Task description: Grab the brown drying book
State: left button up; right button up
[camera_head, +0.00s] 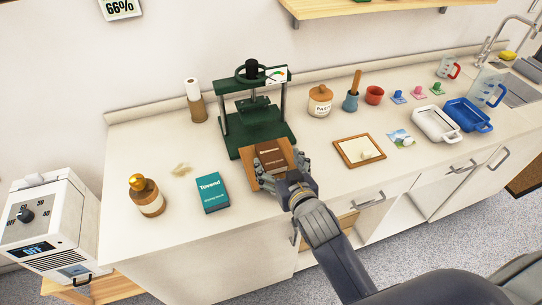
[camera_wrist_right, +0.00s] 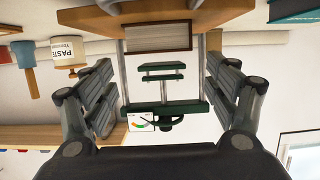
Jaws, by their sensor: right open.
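The brown book (camera_head: 271,158) lies flat on a wooden board (camera_head: 251,178) in front of the green press (camera_head: 236,135). In the right wrist view, which is upside down, the book (camera_wrist_right: 158,38) shows its edge beyond the fingers, with the board (camera_wrist_right: 98,20) around it. My right gripper (camera_head: 284,171) is at the board's front right side, close to the book, and partly covers the board in the head view. Its fingers (camera_wrist_right: 157,82) are spread wide with nothing held between them. I cannot tell whether they touch the board. My left gripper is not in view.
The counter front between bottle and teal book is clear.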

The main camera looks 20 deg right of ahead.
aim_at(271, 156)
jog(key=shift+f+p+x, duration=0.25)
jog(key=shift+p+x, duration=0.05)
jog(key=shift+x, duration=1.05)
jog(key=shift+f+p+x, duration=0.25)
jog(key=shift+x, duration=1.1)
jog(key=shift+s, duration=0.2)
jog(key=c, duration=1.3)
